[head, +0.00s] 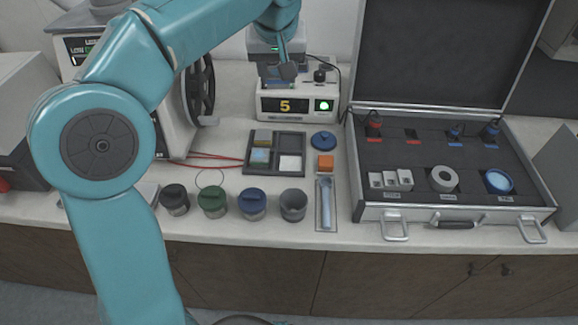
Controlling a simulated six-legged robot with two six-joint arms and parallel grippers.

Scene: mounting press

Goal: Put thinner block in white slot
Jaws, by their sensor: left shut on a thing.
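My left gripper (287,72) is at the back, just above the front of a white device with a lit "5" display (286,106). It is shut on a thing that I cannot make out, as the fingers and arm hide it. A dark tray (275,143) with four compartments lies in front of the device. Its back left compartment holds a grey-yellow piece (263,137), the front left a light blue piece (260,155). The front right compartment shows a white surface, the white slot (290,163). The back right one looks dark and empty. My right gripper is not in view.
An orange block (326,162) and a blue lid (323,140) are right of the tray. Several cups, one a grey cup (293,205), stand in front. An open case (450,212) fills the right. A machine with a black wheel (201,90) is at left.

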